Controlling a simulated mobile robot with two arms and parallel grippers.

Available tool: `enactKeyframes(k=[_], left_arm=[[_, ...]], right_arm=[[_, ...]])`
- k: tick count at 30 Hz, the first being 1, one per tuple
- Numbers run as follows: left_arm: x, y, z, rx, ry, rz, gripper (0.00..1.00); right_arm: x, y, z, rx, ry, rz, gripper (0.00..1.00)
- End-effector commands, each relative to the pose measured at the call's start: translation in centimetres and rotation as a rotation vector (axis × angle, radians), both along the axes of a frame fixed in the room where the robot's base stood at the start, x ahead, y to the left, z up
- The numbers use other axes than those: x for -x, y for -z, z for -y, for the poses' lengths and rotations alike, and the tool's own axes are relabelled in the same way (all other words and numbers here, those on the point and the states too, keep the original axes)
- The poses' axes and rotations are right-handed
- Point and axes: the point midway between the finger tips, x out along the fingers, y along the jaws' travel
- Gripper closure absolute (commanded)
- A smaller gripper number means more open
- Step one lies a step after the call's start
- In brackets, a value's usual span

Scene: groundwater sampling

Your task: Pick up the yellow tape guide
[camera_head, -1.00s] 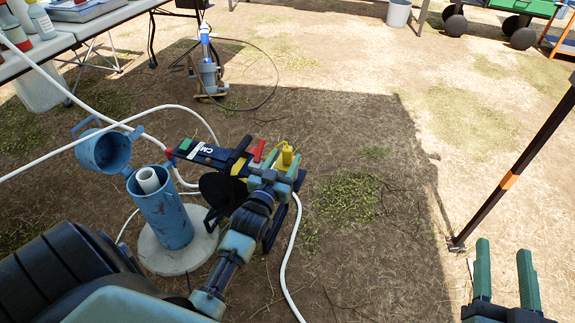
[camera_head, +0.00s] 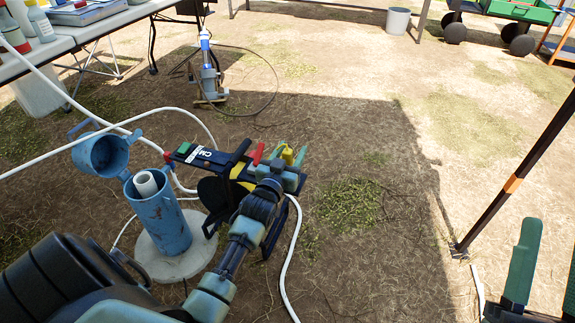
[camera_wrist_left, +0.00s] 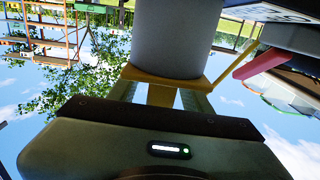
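The yellow tape guide (camera_head: 288,154) is on the near right end of the dark tape reel frame (camera_head: 240,172), which stands by the blue well casing. My left gripper (camera_head: 289,160) is at the guide, its fingers on either side of it. In the left wrist view the yellow guide (camera_wrist_left: 161,94) stands between the two fingers, with bright gaps on both sides of its narrow part. The left gripper looks open around it. My right gripper (camera_head: 545,270) is at the lower right, fingers apart, with nothing seen between them.
The blue well casing (camera_head: 163,222) with its open cap (camera_head: 100,153) stands left of the reel on a concrete pad (camera_head: 175,262). White tubing runs around them. A pump (camera_head: 208,80) stands behind. A dark pole (camera_head: 515,180) is at right. Ground between is clear.

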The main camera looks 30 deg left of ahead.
Motion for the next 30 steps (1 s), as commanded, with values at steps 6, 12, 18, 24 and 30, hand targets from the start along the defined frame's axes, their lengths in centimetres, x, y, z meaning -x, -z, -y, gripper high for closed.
enactKeyframes(k=[6, 12, 18, 24, 30], left_arm=[[0.0, 0.0, 0.0, 0.000, 0.000, 0.000, 1.00], [0.0, -0.1, 0.0, 0.000, 0.000, 0.001, 1.00], [0.0, -0.4, 0.0, 0.000, 0.000, 0.002, 1.00], [0.0, -1.8, 0.0, -0.001, 0.000, 0.003, 1.00], [0.0, -4.5, 0.0, -0.002, 0.000, 0.004, 1.00]], right_arm=[[0.0, 0.0, 0.0, 0.000, 0.000, -0.001, 0.51], [0.0, 0.0, 0.0, 0.001, 0.001, -0.001, 0.51], [-0.2, 0.1, 0.0, 0.004, 0.001, -0.015, 0.51], [-1.7, 2.1, -0.1, 0.042, 0.008, -0.147, 0.51], [-3.5, 6.1, 0.0, 0.108, 0.022, -0.382, 0.51]])
